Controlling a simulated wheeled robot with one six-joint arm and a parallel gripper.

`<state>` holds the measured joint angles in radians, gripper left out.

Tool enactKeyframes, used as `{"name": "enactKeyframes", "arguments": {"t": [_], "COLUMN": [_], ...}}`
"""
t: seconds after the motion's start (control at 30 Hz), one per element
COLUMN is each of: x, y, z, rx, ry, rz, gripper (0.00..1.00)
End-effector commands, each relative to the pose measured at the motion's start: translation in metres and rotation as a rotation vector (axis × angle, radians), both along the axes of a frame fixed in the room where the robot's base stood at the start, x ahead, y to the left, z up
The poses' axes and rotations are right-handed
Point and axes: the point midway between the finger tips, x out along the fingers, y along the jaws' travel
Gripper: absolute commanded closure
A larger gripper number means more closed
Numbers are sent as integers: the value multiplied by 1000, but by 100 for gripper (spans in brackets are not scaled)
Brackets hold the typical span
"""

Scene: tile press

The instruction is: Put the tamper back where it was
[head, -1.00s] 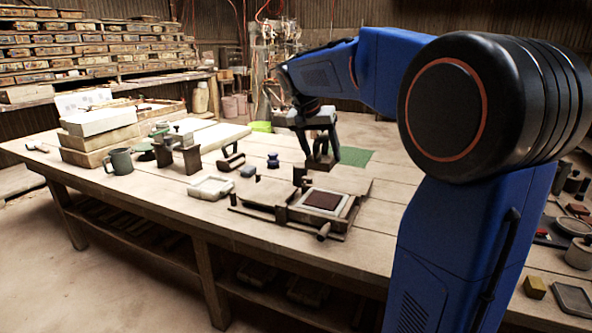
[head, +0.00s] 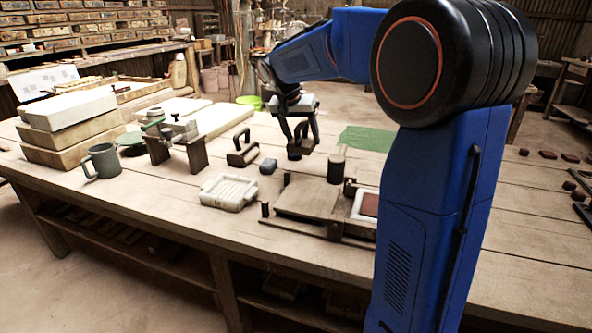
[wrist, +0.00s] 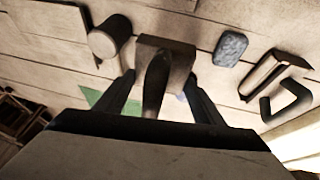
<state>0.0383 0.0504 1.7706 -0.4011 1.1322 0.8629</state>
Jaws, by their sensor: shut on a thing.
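The tamper, a dark block with an upright handle, is in my gripper (head: 298,128). In the wrist view the tamper's handle (wrist: 155,82) stands between the two fingers, with its square brown base beyond them. In the head view the tamper (head: 303,147) is low over the back middle of the table; I cannot tell whether its base touches the wood. A small bluish thing (wrist: 182,97) shows partly behind the right finger. The tile press (head: 310,198) is in front, its right part hidden by my arm.
A white tray (head: 229,192), a small stand (head: 175,143) and a mug (head: 101,160) are to the left. A green mat (head: 367,138) lies behind right.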

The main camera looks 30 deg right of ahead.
Motion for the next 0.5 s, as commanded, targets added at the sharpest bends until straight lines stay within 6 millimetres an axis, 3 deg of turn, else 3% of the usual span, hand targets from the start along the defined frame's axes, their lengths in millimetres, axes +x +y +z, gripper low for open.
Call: {"name": "enactKeyframes", "arguments": {"t": [0.3, 0.5], "x": [0, 0], "y": [1, 0], "z": [-48, -62], "rx": [0, 1], "ry": [3, 1], "rz": [1, 1], "gripper": [98, 98]}}
